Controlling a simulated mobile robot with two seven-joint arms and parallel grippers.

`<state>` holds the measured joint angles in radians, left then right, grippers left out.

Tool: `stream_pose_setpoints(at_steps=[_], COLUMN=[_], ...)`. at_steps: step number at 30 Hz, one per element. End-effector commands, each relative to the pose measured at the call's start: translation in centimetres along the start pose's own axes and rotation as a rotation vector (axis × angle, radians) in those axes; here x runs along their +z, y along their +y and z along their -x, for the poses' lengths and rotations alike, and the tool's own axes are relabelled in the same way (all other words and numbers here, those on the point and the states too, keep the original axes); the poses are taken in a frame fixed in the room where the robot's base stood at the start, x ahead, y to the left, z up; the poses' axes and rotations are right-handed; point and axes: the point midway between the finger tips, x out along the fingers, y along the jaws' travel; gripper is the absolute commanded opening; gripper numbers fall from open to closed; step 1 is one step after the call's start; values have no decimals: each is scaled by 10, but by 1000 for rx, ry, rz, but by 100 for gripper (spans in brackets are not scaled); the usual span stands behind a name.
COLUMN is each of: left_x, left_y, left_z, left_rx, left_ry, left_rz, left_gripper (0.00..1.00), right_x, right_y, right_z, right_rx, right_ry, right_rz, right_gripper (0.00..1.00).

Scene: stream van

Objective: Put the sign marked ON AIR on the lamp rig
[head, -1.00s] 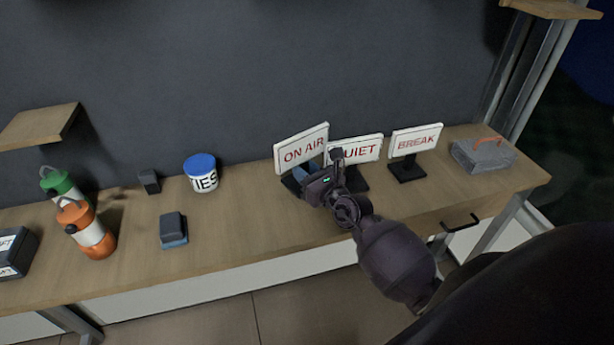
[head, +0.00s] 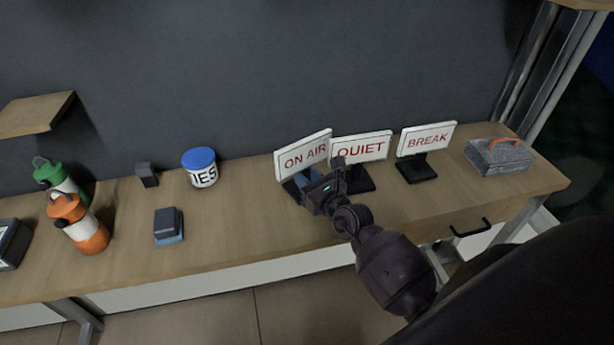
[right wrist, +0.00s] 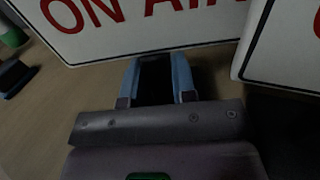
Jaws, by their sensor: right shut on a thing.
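The ON AIR sign (head: 302,156) is a white panel with red letters on a dark stand, at the workbench's back middle. Its lower part fills the top of the right wrist view (right wrist: 150,40). My right gripper (head: 312,186) is at the sign's base, its blue-tipped fingers shut on the dark stand below the panel; the right wrist view shows the fingers (right wrist: 156,80) on either side of it. The sign looks upright, and I cannot tell whether it is clear of the bench. My left gripper is not in view. No lamp rig is recognisable.
The QUIET sign (head: 362,148) stands close at the right, then the BREAK sign (head: 427,139) and a grey block with an orange handle (head: 498,157). A blue-lidded tub (head: 201,170), a dark-and-blue block (head: 168,226) and bottles (head: 80,225) stand left. The bench (head: 250,230) is clear in front.

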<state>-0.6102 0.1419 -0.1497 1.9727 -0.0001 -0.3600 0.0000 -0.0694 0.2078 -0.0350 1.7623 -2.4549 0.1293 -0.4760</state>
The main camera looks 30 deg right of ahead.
Motion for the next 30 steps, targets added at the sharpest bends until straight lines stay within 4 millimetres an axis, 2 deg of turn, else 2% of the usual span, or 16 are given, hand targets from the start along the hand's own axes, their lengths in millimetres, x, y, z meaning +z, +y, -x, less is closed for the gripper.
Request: stream_pose_setpoints(at_steps=[17,18,22,30], left_x=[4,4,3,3], left_y=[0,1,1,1], left_z=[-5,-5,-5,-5], left_rx=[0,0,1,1], left_ry=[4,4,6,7], left_rz=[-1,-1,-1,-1], left_gripper=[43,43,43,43], right_x=[-18,-18,-20,-20], right_y=[0,1,1,3], right_z=[1,2,2,2], right_rx=[1,1,3,5], right_ry=[12,14,16,17], right_rz=[0,0,-1,-2], right_gripper=[0,31,51,51])
